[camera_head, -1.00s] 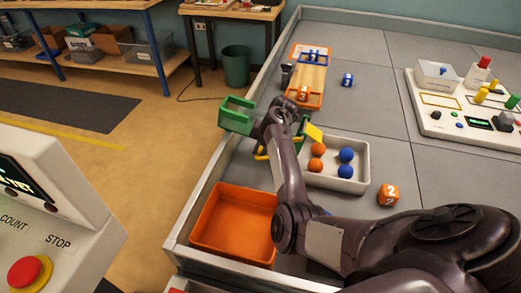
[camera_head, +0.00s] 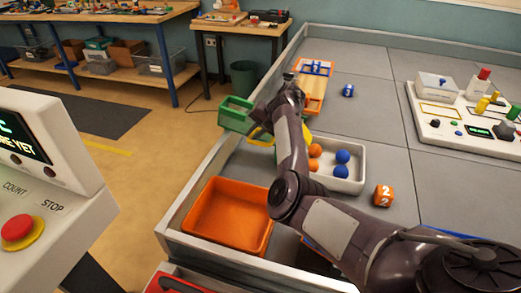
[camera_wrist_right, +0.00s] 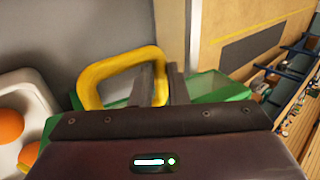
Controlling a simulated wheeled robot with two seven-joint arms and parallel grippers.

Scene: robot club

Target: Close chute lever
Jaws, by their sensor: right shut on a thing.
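The chute lever shows as a yellow loop handle (camera_wrist_right: 122,72) in the right wrist view, above a green part (camera_wrist_right: 210,88). My right gripper (camera_wrist_right: 162,72) has its two dark fingers shut on the right side of this loop. In the head view the yellow loop (camera_head: 260,135) shows left of my right forearm, beside the green bin (camera_head: 236,114) at the table's left edge. The arm hides the fingers and much of the green chute there. My left gripper is not in view.
A white tray (camera_head: 345,182) with orange and blue balls lies just right of my arm. An orange bin (camera_head: 230,215) sits in front, and a numbered orange cube (camera_head: 384,195) stands at right. A control panel (camera_head: 465,120) stands at the back right.

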